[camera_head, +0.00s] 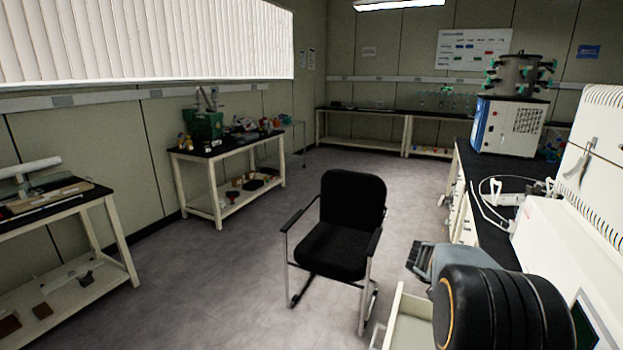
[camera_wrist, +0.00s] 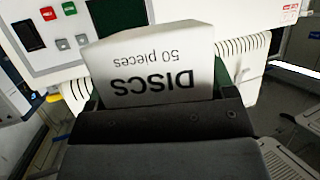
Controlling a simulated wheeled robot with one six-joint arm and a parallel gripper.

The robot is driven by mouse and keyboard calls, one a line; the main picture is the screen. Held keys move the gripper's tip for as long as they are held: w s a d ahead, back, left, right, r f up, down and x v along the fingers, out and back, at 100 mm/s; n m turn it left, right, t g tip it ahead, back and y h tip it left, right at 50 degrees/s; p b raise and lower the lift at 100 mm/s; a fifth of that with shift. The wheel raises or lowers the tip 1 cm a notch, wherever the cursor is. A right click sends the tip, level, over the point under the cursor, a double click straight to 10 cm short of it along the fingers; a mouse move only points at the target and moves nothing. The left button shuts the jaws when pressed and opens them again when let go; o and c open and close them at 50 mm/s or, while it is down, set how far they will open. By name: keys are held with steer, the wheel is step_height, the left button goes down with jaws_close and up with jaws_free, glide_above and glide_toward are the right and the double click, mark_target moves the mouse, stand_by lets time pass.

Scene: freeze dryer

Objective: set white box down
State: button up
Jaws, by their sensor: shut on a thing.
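The white box (camera_wrist: 155,68) shows in the wrist view, with upside-down black lettering reading "DISCS 50 pieces". My gripper (camera_wrist: 155,98) is shut on it, with a dark green finger at each side of the box. The box is held in front of a white machine panel; I cannot tell whether its underside touches anything. In the head view my dark arm is at the lower right, and neither the box nor the fingertips can be made out there.
A white machine (camera_head: 565,235) stands close on the right; its panel (camera_wrist: 60,30) has a dark screen and coloured buttons. A black bench top (camera_head: 500,170) carries a freeze dryer (camera_head: 508,125). An open drawer (camera_head: 408,318) juts out below. A black chair (camera_head: 345,225) stands on the open floor.

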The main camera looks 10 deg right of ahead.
steer(key=w+a+f+n+t+y+p, duration=0.1)
steer(key=w+a+f+n+t, duration=0.1)
steer(key=w+a+n+t, duration=0.25)
steer(key=w+a+f+n+t+p, duration=0.1)
steer(key=w+a+f+n+t, duration=0.1)
steer(key=w+n+t, duration=0.4)
steer(key=w+a+f+n+t+y+p, duration=0.1)
steer(key=w+a+f+n+t+y, duration=0.1)
steer(key=w+a+f+y, duration=0.3)
steer(key=w+a+f+n+t+y, duration=0.1)
steer(key=a+f+n+t, duration=0.2)
steer(key=a, duration=0.4)
steer(key=s+a+f+n+t+y+p, duration=0.1)
steer(key=a+f+n+y+p, duration=0.2)
steer(key=a, duration=0.4)
steer(key=s+a+f+n+t+y, duration=0.1)
steer(key=a+f+n+y, duration=0.15)
steer(key=a+f, duration=0.35)
steer(key=s+a+f, duration=0.2)
steer(key=s, duration=0.6)
steer(key=shift+s+a+f+y, duration=0.15)
steer(key=shift+s+a+y, duration=0.05)
steer(key=shift+y, duration=0.15)
steer(key=shift+d+g, duration=0.1)
steer(key=shift+g, duration=0.15)
